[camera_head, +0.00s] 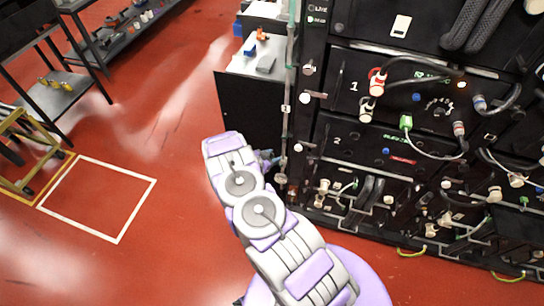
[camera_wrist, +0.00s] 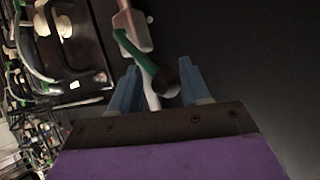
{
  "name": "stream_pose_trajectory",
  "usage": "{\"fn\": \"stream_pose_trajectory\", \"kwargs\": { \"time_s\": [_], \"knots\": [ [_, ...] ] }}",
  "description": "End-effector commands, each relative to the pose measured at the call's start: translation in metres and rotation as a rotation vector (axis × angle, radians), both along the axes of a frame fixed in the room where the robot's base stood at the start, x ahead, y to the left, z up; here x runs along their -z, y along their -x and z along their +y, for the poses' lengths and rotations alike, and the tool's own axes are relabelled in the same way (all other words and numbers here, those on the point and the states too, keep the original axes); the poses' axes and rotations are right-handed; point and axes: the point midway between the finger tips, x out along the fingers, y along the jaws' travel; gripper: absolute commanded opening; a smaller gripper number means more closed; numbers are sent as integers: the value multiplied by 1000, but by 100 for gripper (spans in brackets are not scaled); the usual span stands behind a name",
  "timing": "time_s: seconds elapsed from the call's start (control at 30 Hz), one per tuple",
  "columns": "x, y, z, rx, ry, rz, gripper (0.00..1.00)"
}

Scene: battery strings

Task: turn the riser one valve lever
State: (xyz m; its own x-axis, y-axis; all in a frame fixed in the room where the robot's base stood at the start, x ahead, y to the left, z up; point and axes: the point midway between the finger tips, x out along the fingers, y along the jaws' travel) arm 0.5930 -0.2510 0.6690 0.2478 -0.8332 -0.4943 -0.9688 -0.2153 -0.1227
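A thin vertical riser pipe (camera_head: 288,85) runs along the left edge of the black battery rack in the head view. Its lower end is beside my gripper (camera_head: 270,158), which is small and partly hidden by my arm there. In the wrist view, a green lever (camera_wrist: 133,47) runs from a pale pinkish fitting (camera_wrist: 132,24) down between the two blue fingers of my gripper (camera_wrist: 158,68). A dark rounded end and a pale piece lie between the fingers. The fingers are apart, with gaps visible beside the lever; I see no clear grip on it.
The battery rack (camera_head: 345,135) with cables and connectors stands close on the right. A black cabinet (camera_head: 248,105) with small items on top stands behind the gripper. Red floor between is clear.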

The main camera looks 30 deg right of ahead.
Motion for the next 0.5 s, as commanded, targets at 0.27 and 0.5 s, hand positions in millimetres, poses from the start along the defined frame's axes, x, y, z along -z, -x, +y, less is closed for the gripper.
{"fn": "stream_pose_trajectory", "kwargs": {
  "time_s": [0.27,0.5],
  "knots": [
    [-2,1,-1,2,4,-3,57],
    [-7,2,5,-1,5,-3,57]
  ]
}}
